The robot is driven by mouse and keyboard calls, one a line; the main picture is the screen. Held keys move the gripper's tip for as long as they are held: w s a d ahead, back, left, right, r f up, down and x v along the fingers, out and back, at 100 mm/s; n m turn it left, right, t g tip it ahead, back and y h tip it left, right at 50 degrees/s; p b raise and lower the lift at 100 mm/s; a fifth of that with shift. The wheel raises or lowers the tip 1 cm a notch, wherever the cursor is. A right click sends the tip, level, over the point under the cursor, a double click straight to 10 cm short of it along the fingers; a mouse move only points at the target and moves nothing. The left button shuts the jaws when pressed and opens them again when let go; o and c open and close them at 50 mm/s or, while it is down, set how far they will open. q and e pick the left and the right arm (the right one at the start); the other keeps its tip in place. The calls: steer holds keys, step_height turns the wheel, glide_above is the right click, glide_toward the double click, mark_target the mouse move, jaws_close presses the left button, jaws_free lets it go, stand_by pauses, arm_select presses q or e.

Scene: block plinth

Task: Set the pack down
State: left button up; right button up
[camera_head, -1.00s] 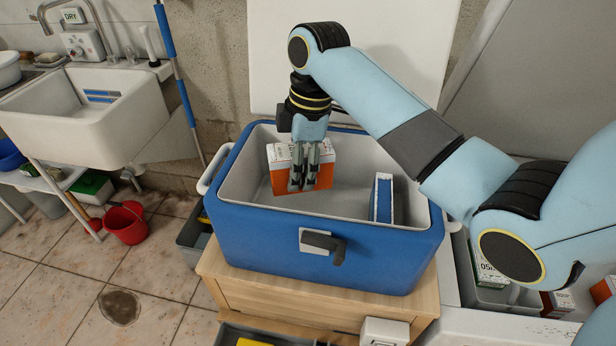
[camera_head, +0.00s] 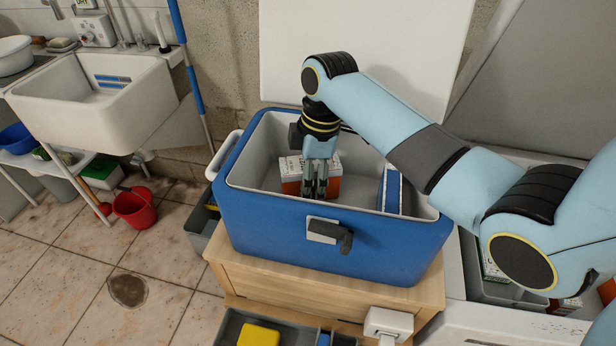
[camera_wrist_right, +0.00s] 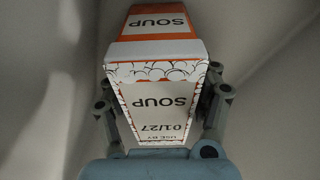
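The soup pack (camera_head: 292,177), an orange and white carton, is inside the blue cooler box (camera_head: 270,222), near its middle left. My right gripper (camera_head: 315,192) reaches down into the cooler, with its fingers across the pack. In the right wrist view the pack (camera_wrist_right: 158,100) shows "SOUP" and "01/27", with a finger close against each side of it. The gripper (camera_wrist_right: 162,95) looks shut on it. The pack is low in the cooler; whether its base touches the floor is hidden. My left gripper is not in view.
A blue and white pack (camera_head: 391,190) stands at the cooler's right inside. The cooler sits on a wooden plinth (camera_head: 300,290), its raised white lid (camera_head: 370,50) behind. A grey crate with a yellow item (camera_head: 258,335) is below. The cooler's left inside is clear.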

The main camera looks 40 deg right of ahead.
steer(key=r, duration=0.4)
steer(key=d+r, duration=0.1)
steer(key=r, duration=0.7)
steer(key=shift+s+d+r, duration=0.1)
steer(key=shift+s+d, duration=0.2)
steer(key=shift+s, duration=0.1)
